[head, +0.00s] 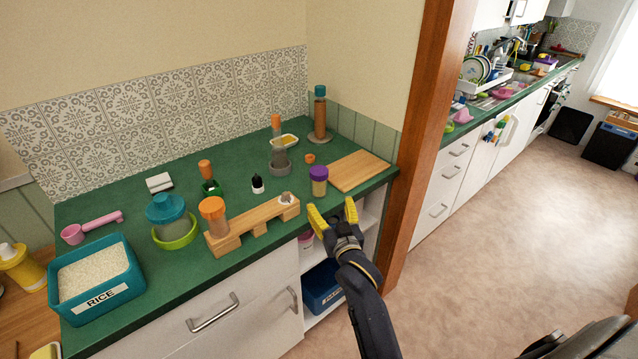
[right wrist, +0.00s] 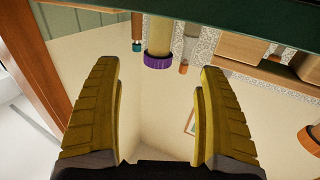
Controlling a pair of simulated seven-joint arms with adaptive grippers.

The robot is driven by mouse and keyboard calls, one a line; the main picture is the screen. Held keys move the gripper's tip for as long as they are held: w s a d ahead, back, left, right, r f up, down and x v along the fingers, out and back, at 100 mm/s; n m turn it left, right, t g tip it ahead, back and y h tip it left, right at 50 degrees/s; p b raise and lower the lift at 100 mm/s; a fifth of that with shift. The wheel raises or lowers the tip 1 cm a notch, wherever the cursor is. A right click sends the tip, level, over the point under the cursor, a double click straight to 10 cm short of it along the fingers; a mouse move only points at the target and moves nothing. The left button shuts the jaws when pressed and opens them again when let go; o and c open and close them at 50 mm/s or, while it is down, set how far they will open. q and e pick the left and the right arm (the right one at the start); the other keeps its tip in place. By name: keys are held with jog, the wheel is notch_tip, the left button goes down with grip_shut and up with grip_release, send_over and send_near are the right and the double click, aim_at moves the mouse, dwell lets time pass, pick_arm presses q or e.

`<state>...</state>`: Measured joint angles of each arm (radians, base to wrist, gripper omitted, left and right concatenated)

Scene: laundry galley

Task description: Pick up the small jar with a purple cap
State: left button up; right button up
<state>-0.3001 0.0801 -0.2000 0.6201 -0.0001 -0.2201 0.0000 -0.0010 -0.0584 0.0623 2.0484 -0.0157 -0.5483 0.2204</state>
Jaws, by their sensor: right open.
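The small jar with a purple cap (head: 318,180) stands upright on the green counter, close to its front edge. It has a yellowish body. In the right wrist view, which is upside down, the jar (right wrist: 158,38) hangs cap-down between and beyond the fingers. My right gripper (head: 334,213) has yellow fingers and is open and empty. It is just in front of the counter edge, slightly right of the jar, apart from it. The same gripper (right wrist: 160,85) frames the jar in the right wrist view. My left gripper is not in view.
A wooden board (head: 359,171) lies right of the jar. A wooden block stand (head: 250,229) with an orange-capped jar (head: 213,215) is to the left. Behind are a grey shaker (head: 279,158) and a small orange cap (head: 310,158). A wooden post (head: 425,120) rises at right.

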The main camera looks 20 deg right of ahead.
aim_at(321, 185)
jog(key=w, duration=0.4)
jog(key=w+d, duration=0.1)
jog(key=w, duration=0.3)
jog(key=w+d, duration=0.1)
jog(key=w, duration=0.4)
jog(key=shift+s, duration=0.1)
jog(key=shift+c, duration=0.2)
jog(key=shift+a+r, duration=0.1)
jog(key=c, duration=1.5)
